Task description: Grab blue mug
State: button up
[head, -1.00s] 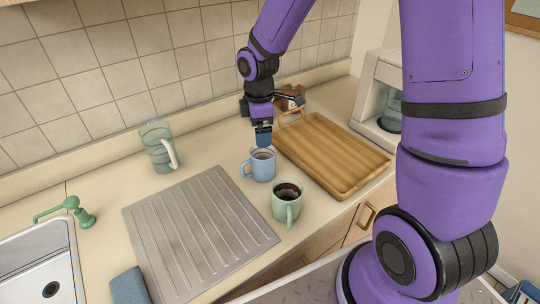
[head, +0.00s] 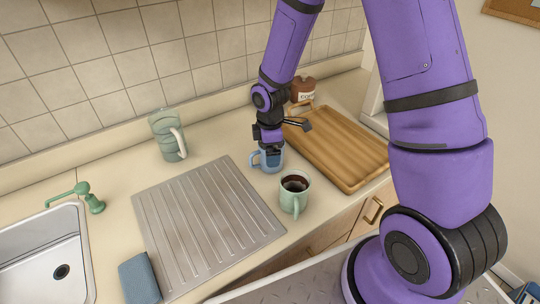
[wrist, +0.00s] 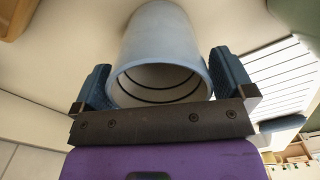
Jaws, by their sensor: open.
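The blue mug (head: 270,160) stands upright on the counter, between the ribbed drainboard and the wooden tray. My gripper (head: 268,150) is down at the mug from above and hides part of its rim. In the wrist view the mug (wrist: 165,35) lies between the two fingers of my gripper (wrist: 163,90), one finger on either side of its rim. The fingers are open; a small gap shows on the left side, and whether the right finger touches is hard to tell. The mug's handle points left in the head view.
A green mug with dark liquid (head: 294,193) stands close in front of the blue mug. The wooden tray (head: 355,178) is to the right. A green pitcher (head: 166,135) stands at the back left. The drainboard (head: 205,225) is bare; a brown jar (head: 302,88) stands behind.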

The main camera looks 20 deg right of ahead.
jog(key=shift+f, duration=0.1)
jog(key=shift+c, duration=0.2)
jog(key=c, duration=0.9)
